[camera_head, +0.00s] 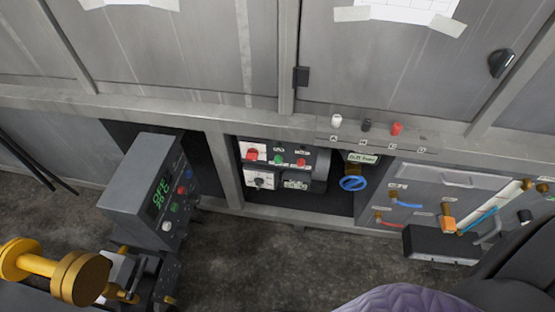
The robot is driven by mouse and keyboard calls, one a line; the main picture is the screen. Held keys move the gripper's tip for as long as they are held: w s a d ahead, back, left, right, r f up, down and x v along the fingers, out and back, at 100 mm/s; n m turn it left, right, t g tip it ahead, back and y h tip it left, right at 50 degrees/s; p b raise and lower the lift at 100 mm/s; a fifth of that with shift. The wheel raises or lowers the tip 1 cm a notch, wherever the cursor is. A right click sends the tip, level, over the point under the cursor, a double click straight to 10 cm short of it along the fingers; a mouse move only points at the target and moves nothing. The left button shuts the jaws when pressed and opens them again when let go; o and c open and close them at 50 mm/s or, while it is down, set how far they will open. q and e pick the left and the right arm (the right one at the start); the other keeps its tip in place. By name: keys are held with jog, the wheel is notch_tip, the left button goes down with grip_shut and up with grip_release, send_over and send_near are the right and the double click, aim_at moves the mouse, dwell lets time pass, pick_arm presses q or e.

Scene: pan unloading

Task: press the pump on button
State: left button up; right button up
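A dark control panel (319,163) sits in an open recess under the cabinet ledge. It carries a red knob (252,154), a green button (278,160) and a red button (301,162). The small labels by them are too blurred to read, so I cannot tell which is the pump on button. A grey control box (141,187) at the left has a green lit display (160,191), with a red, a green and a white button on its face. I can make out neither of my grippers in this view.
A blue valve wheel (353,183) stands right of the panel. White, black and red knobs (397,129) line the ledge. Yellow flanged piping (82,277) is at lower left; a black box (436,244) and purple quilted surface (400,299) are at lower right. The middle floor is clear.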

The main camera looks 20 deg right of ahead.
dwell(0.3)
grip_shut()
dwell(1.6)
